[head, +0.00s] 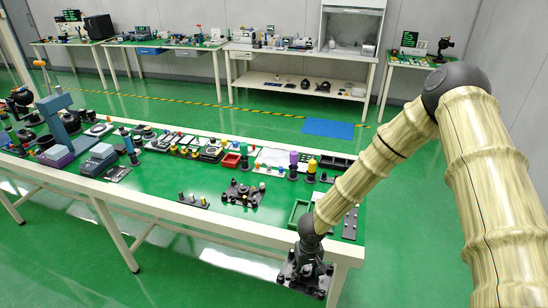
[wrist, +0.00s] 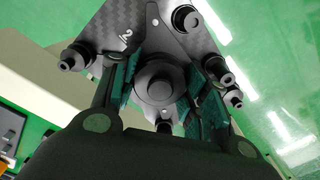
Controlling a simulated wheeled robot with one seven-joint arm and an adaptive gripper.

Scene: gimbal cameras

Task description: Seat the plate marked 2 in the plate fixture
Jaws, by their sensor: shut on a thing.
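My gripper (head: 306,262) hangs beyond the table's front edge, at the right end. In the wrist view its two teal-padded fingers (wrist: 160,88) are closed around the round dark knob of the plate marked 2 (wrist: 140,48). The plate is dark, with a woven pattern, a white 2 and several round posts near its corners. In the head view the plate (head: 297,281) shows partly below the gripper, over the floor. A dark base with several upright knobs (head: 243,192) lies on the green table, left of my arm; I cannot tell whether it is the plate fixture.
The long green table (head: 170,195) is crowded along its back and left. Green trays (head: 299,212) and a dark strip (head: 350,222) lie near my forearm. A small knobbed strip (head: 193,202) is at the front edge. Green table top is clear between these.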

